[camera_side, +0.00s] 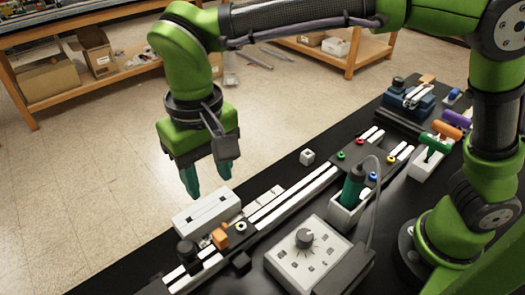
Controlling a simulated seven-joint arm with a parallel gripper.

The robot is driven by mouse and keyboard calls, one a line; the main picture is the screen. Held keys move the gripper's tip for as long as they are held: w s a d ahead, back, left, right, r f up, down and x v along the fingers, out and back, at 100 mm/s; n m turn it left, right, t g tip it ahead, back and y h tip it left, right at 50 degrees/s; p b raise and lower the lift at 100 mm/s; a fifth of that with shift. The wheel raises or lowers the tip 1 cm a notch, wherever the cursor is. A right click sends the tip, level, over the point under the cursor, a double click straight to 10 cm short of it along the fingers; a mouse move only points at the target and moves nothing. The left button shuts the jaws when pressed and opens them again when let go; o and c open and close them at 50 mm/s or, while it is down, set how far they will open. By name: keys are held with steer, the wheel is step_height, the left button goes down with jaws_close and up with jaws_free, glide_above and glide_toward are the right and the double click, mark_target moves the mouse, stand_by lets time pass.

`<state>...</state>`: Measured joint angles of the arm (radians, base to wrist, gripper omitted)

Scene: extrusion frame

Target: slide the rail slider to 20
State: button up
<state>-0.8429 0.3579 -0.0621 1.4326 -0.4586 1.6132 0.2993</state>
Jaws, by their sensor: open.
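My gripper (207,180) points down with its two teal fingers apart and nothing between them. It hangs in the air above the left part of the bench, over or near a white slotted block (207,212). A long dark rail with white strips (300,196) runs diagonally along the bench. Near its lower left end are a black knob (187,250), a small orange block (220,238) and a dark piece with a white ring (240,227). I cannot tell for sure which of these is the rail slider. No scale number is readable. My gripper touches none of them.
A white control box with a dial (297,262) stands in front of the rail. A green-handled tool (352,184) with a cable sits in a white holder. A small white cube (307,156) lies behind the rail. Coloured buttons and orange and purple handles are further right.

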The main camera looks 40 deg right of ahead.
mark_target(236, 228)
steer(key=shift+c, duration=0.3)
